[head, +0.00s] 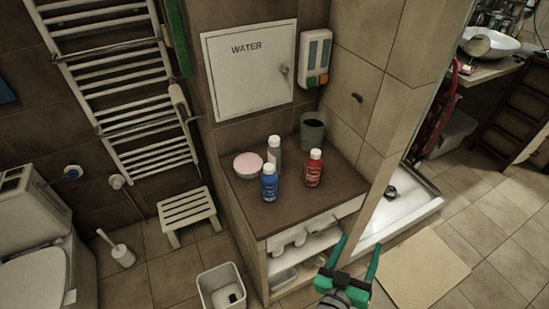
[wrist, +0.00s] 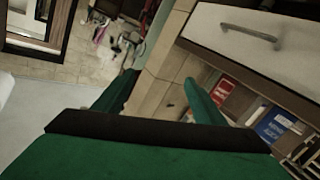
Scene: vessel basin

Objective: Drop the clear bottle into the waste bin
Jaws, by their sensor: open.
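A pale, greyish bottle (head: 274,157), which looks like the clear one, stands upright on the brown counter (head: 290,212). It is behind a blue bottle (head: 269,187) and to the left of a red bottle (head: 313,169). An open white waste bin (head: 206,292) stands on the floor left of the counter, with something dark inside. My green gripper (head: 360,242) is open and empty, in front of the counter's right corner and well away from the bottles. In the wrist view my gripper (wrist: 160,82) shows its two fingers apart; neither bottle nor bin is visible there.
A pink-topped bowl (head: 248,165) and a dark grey-green cup (head: 312,131) also stand on the counter. A white stool (head: 187,212) and toilet brush (head: 122,254) are at left. The wrist view shows a drawer handle (wrist: 250,33) and a shelf with books.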

